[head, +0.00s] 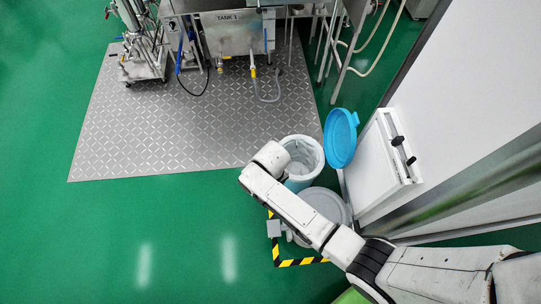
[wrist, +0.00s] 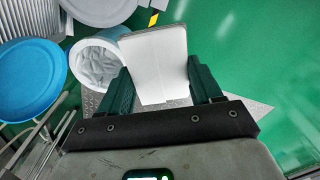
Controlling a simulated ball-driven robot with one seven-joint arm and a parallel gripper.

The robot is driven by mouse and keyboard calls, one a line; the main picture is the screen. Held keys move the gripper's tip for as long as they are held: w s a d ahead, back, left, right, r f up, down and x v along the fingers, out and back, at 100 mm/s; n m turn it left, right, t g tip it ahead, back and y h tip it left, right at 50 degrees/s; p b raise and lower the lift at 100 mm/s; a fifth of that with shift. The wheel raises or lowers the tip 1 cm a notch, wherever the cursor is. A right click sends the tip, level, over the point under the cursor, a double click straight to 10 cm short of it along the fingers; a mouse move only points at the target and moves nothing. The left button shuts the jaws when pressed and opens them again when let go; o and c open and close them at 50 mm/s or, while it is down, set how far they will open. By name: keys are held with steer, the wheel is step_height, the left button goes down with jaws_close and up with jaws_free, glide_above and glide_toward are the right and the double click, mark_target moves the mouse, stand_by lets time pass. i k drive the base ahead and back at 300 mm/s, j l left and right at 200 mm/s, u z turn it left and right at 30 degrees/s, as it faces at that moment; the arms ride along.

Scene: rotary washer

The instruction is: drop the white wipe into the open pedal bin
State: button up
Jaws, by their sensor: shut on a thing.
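In the wrist view my gripper (wrist: 160,84) is shut on the white wipe (wrist: 155,60), a flat white pad with a greyish edge, held between two dark green fingers. The open pedal bin (wrist: 75,66) has a pale liner inside. The wipe appears to the right of the bin's mouth in that view, close to its rim; their height apart is unclear. In the head view the bin (head: 304,153) stands with its blue lid (head: 341,138) raised on the right. My wrist covers the bin's left side there and hides my fingers and the wipe.
A grey round-lidded bin (head: 325,204) stands just in front of the open one, inside yellow-black floor tape (head: 295,262). A white wall box (head: 382,165) with black handles is to the right. A metal floor plate (head: 190,130) lies behind; green floor at left is clear.

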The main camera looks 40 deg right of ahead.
mark_target(295, 167)
steer(key=i+j+z, duration=0.1)
steer(key=i+j, duration=0.35)
steer(key=i+j+z, duration=0.1)
steer(key=i+j, duration=0.3)
steer(key=i+j+z, duration=0.1)
steer(key=i+j, duration=0.3)
steer(key=j, duration=0.2)
steer(key=j+z, duration=0.1)
steer(key=z, duration=1.35)
